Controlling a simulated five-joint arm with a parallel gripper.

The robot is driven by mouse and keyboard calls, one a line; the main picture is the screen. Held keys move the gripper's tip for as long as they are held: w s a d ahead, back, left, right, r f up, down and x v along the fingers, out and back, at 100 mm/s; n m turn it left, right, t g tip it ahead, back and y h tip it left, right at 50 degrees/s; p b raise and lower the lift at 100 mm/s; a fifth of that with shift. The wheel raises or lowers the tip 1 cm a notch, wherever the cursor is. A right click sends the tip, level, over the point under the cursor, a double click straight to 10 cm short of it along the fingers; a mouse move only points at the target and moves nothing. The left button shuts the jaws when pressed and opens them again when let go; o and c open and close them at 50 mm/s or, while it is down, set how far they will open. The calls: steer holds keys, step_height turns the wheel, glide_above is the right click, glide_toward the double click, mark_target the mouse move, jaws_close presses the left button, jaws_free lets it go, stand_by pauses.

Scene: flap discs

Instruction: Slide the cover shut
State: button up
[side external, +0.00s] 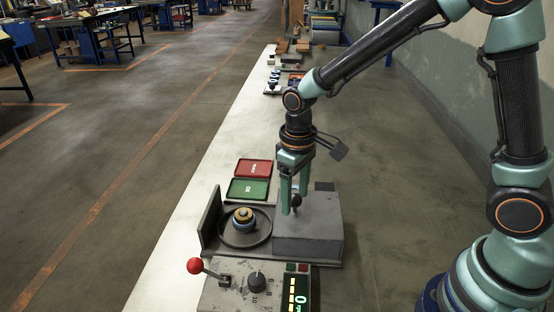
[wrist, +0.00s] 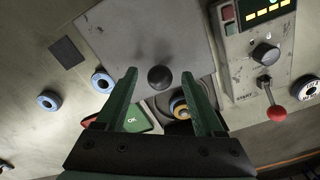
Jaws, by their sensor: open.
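The cover (side external: 318,232) is a grey box on the right part of a dark base. In the wrist view its grey top (wrist: 135,40) fills the upper middle. A dark round knob (side external: 297,201) stands on it and also shows in the wrist view (wrist: 160,77). My gripper (side external: 293,196) points down, open, with its green fingers on either side of the knob. In the wrist view the fingertips (wrist: 159,74) flank the knob with gaps; contact cannot be told. Left of the cover, a flap disc stack (side external: 244,218) sits uncovered on a round dark plate (side external: 228,238).
A control box (side external: 236,292) with a red-balled lever (side external: 195,265), a dial and a lit display stands in front. Red (side external: 254,168) and green (side external: 248,189) trays lie behind the base. An upright dark wall (side external: 210,218) bounds the left side. Blue-rimmed discs (wrist: 48,100) lie on the table.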

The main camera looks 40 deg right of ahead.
steer(key=c, duration=1)
steer(key=shift+w+a, duration=5)
steer(key=shift+w, duration=0.05)
steer(key=o, duration=0.6)
steer(key=shift+w+a, duration=0.1)
steer(key=o, duration=0.4)
steer(key=shift+r, duration=0.1)
step_height(320, 180, up, 8)
